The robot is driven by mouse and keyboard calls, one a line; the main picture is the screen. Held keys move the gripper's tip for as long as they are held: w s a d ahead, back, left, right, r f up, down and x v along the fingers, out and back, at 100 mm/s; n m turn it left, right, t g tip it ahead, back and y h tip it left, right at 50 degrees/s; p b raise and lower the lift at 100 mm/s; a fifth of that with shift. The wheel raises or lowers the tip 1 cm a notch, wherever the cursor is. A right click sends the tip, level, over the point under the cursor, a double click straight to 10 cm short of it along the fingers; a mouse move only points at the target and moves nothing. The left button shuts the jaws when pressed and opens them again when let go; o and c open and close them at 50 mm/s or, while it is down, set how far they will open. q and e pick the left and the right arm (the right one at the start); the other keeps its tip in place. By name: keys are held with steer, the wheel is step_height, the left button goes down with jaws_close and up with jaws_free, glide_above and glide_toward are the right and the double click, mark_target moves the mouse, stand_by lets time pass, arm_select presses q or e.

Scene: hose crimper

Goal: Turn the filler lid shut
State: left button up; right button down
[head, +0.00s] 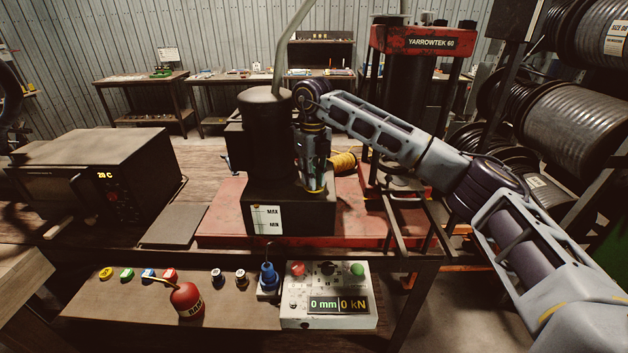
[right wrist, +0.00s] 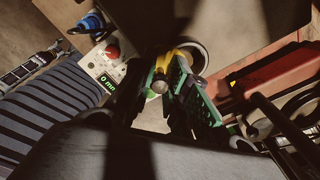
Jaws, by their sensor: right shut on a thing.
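The black tank (head: 290,213) with a MAX/MIN label stands on the red base, under a black motor cylinder (head: 268,135). My right gripper (head: 315,188) points down at the right part of the tank's top. It is shut on the filler lid, of which a bit of yellow shows at the fingertips. In the right wrist view the yellow lid (right wrist: 188,54) shows beside the green fingers of my right gripper (right wrist: 170,80). The fingers hide much of the lid, and I cannot tell how far it is turned. My left gripper is not in view.
A control box (head: 328,296) reading 0 mm and 0 kN sits in front, beside a blue-handled part (head: 268,277) and a red oil can (head: 187,300). An oven (head: 97,185) stands left. The red YARROWTEK press (head: 425,42) and a yellow coil (head: 344,162) are behind my right arm.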

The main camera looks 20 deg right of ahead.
steer(key=m, duration=0.1)
steer(key=w+m, duration=0.1)
steer(key=m, duration=0.3)
steer(key=shift+w+d, duration=0.35)
steer(key=shift+w, duration=0.05)
steer(key=shift+w+d+m, duration=0.15)
steer(key=shift+d+m, duration=0.05)
steer(key=shift+m, duration=0.6)
steer(key=shift+w+d+m, duration=0.15)
steer(key=shift+w+m, duration=0.05)
steer(key=shift+m, duration=0.6)
steer(key=shift+w+d+m, duration=0.15)
steer(key=shift+d+m, duration=0.05)
steer(key=shift+m, duration=0.6)
steer(key=shift+r, duration=0.1)
steer(key=c, duration=1.3)
jaws_free()
steer(key=shift+c, duration=0.2)
step_height(320, 180, up, 12)
